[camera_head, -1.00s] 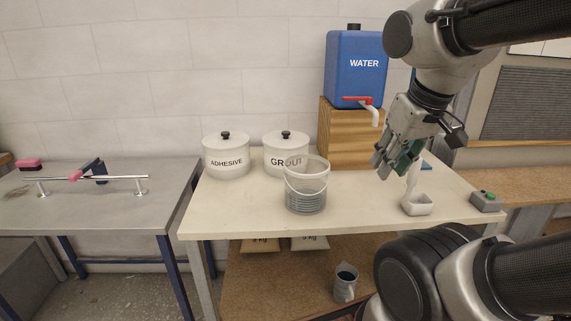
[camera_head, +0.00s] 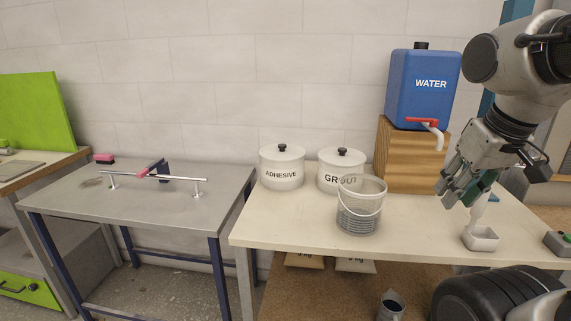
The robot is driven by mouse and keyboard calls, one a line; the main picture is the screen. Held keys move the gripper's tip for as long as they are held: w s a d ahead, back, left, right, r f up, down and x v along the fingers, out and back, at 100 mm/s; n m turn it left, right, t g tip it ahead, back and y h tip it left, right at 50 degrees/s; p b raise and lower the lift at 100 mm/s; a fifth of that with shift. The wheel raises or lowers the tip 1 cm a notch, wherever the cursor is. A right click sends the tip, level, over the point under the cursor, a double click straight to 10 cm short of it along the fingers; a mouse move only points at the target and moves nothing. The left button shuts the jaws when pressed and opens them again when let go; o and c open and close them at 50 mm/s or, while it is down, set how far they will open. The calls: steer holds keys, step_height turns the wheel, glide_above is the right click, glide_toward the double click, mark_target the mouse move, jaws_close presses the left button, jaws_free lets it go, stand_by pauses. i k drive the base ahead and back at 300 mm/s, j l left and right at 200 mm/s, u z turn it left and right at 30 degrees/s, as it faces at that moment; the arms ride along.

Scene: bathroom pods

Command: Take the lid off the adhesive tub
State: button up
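The adhesive tub (camera_head: 281,175) is white, round and labelled ADHESIVE. It stands at the back left of the cream table. Its white lid with a black knob (camera_head: 282,148) sits on it. My gripper (camera_head: 458,194) is at the right, above the table and well away from the tub, pointing down and to the left. Its fingers appear apart, with a green patch between or behind them; I cannot tell clearly whether it holds anything.
The grout tub (camera_head: 334,182) stands close right of the adhesive tub. A clear bucket (camera_head: 360,208) stands in front of it. A blue water tank (camera_head: 422,90) rests on a wooden block (camera_head: 405,165). A white scoop-like holder (camera_head: 481,239) is under my gripper. The table's front left is bare.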

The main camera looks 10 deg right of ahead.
mark_target(280, 152)
steer(key=i+j+z, duration=0.1)
steer(key=j, duration=0.25)
steer(key=i+j+z, duration=0.2)
steer(key=i+j, duration=0.15)
steer(key=j, duration=0.3)
steer(key=i+j+z, duration=0.1)
steer(key=j, duration=0.3)
steer(key=i+j+z, duration=0.1)
steer(key=j, duration=0.25)
